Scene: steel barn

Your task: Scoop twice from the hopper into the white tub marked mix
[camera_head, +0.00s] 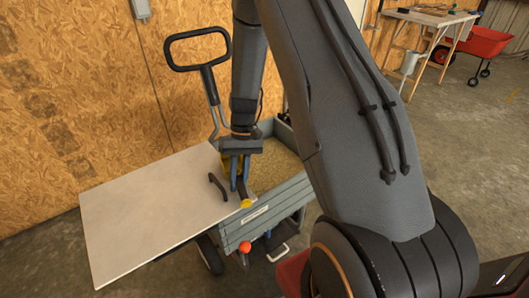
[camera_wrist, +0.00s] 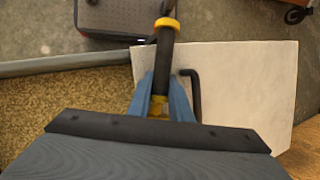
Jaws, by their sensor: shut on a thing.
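The hopper is a grey slatted cart (camera_head: 262,212) with a pale label on its front and tan grain (camera_head: 280,160) inside; the grain also fills the left of the wrist view (camera_wrist: 65,105). A pale board (camera_head: 150,205) with a black handle lies across its left part. My gripper (camera_head: 239,184), with blue fingers (camera_wrist: 161,100), is shut on a black handle (camera_wrist: 165,58) with a yellow collar and yellow end ring. A yellow part (camera_head: 229,161) shows behind the fingers. The scoop's bowl is mostly hidden, so its contents cannot be told. No tub marked mix shows.
The cart's tall black push handle (camera_head: 196,50) rises by the wooden wall. A red ball knob (camera_head: 245,247) sits low at the cart's front. A workbench (camera_head: 430,18), a pale bucket (camera_head: 409,63) and a red wheelbarrow (camera_head: 485,42) stand at the back right. Concrete floor lies between.

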